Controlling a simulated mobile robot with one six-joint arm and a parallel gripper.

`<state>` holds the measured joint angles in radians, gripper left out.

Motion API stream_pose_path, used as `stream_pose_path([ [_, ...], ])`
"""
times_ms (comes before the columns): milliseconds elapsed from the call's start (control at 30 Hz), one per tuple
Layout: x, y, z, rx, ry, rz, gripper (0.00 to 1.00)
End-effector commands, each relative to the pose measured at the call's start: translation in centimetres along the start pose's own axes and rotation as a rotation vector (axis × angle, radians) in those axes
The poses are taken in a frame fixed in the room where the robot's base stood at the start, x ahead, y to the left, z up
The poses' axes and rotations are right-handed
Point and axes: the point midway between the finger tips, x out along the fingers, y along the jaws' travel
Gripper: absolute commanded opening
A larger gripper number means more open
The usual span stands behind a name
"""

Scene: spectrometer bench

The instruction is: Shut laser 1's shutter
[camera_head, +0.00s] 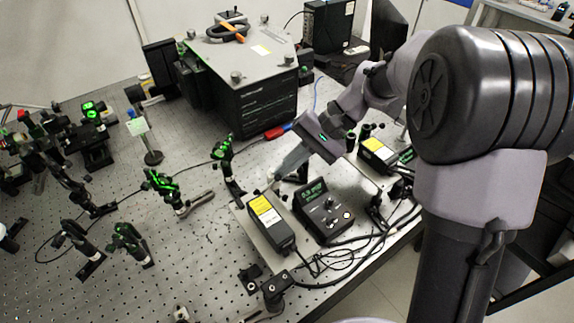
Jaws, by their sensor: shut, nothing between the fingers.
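Two black laser boxes with yellow labels stand on the perforated bench. One laser (283,238) is in front, on a light plate. The other laser (388,160) stands farther back at right. I cannot read which is laser 1, and no shutter position can be made out. My gripper (274,177) is shut and empty, pointing down and left. In the picture its fingertips are just above the front laser's far end; I cannot tell whether they touch anything. My wrist hides part of the bench between the two lasers.
A black controller (335,222) with a green display and knobs sits right of the front laser. Loose black cables (345,253) run along the bench edge. Optics mounts with green glow, such as this one (223,160), stand at left. A large lidded box (268,106) stands behind.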

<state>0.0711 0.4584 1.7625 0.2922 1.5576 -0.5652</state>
Motion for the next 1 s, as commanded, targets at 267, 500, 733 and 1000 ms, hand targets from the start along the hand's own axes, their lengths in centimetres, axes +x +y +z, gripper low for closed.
stream_pose_path([
  [267, -0.2, -0.3, 0.3, -0.014, 0.038, 0.037, 0.0],
  [500, -0.3, -0.6, 0.5, -0.025, 0.071, 0.067, 0.0],
  [733, -0.6, -1.4, 1.3, -0.056, 0.153, 0.145, 0.0],
  [1000, -0.8, -2.9, 2.7, -0.116, 0.327, 0.309, 0.0],
])
